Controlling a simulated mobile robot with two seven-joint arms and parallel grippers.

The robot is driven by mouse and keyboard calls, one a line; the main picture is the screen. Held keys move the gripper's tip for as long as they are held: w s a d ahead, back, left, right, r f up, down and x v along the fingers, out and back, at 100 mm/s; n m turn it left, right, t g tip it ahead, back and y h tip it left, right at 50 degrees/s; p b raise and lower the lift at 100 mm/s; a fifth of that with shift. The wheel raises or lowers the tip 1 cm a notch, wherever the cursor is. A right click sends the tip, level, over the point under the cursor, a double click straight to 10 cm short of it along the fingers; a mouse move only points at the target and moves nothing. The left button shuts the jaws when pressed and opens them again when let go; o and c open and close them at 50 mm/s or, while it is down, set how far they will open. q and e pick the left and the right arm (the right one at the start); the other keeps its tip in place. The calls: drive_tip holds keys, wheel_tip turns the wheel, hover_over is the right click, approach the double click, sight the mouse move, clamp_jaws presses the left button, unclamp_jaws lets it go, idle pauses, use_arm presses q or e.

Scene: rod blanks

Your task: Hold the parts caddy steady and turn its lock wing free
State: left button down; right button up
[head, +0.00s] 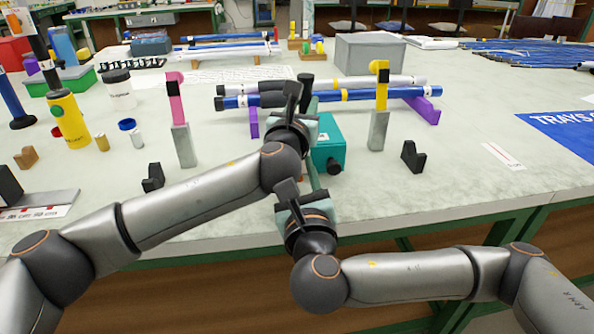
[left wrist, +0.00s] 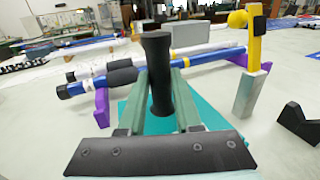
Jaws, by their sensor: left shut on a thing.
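The parts caddy (head: 329,140) is a teal box near the table's front edge, partly behind my left gripper. A black upright handle (left wrist: 158,75) rises from it in the left wrist view, and its dark top (head: 305,79) shows in the head view. My left gripper (head: 309,100) is shut on this handle, with a green finger on each side in the left wrist view (left wrist: 157,92). A dark knob (head: 334,167) sits low on the caddy's front; I cannot tell whether it is the lock wing. My right gripper (head: 314,190) is low before the caddy; its fingertips are unclear.
Rods on purple supports (head: 421,108) lie behind the caddy. Grey posts with a pink top (head: 175,102) and a yellow top (head: 381,90) stand on either side. Black blocks (head: 413,156) stand nearby. The front right of the table (head: 470,190) is mostly clear.

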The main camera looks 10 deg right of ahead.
drive_tip(key=shift+s, duration=0.1)
drive_tip(key=s, duration=1.1)
drive_tip(key=shift+s+a, duration=0.25)
drive_tip(key=shift+s, duration=0.15)
drive_tip(key=shift+o, duration=0.2)
drive_tip(key=w+m, duration=0.1)
drive_tip(key=w, duration=0.3)
drive_tip(key=w+m, duration=0.1)
drive_tip(key=w, duration=0.3)
drive_tip(key=w+m, duration=0.1)
drive_tip(key=w, duration=0.3)
drive_tip(key=shift+w+d+r, duration=0.1)
drive_tip(key=shift+d, duration=0.2)
